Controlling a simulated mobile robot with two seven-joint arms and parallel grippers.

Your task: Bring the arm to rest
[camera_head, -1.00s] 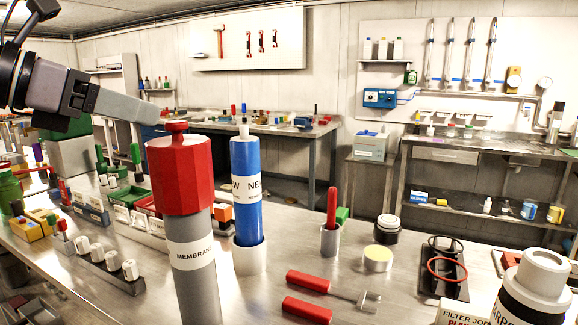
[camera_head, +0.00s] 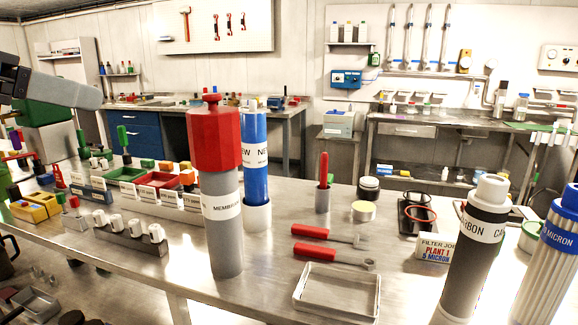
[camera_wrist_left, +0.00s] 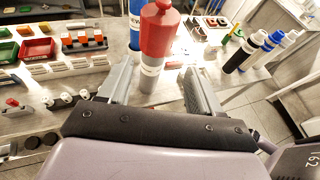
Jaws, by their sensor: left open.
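My left gripper (camera_head: 88,95) is at the upper left of the head view, raised above the bench and empty. In the left wrist view its two fingers (camera_wrist_left: 158,72) are spread apart. The membrane housing (camera_head: 221,200), a grey cylinder with a red cap (camera_head: 215,140), stands upright on the bench, to the right of the gripper in the head view. In the wrist view the red cap (camera_wrist_left: 159,30) shows beyond and between the fingers, with no visible grip on it. My right gripper is not in view.
A blue cylinder (camera_head: 255,175) stands in a white cup behind the housing. Two red-handled wrenches (camera_head: 310,232) and an empty metal tray (camera_head: 338,292) lie to the right. Carbon (camera_head: 474,245) and micron (camera_head: 550,262) filters stand at the right. Small bins and blocks fill the bench's left.

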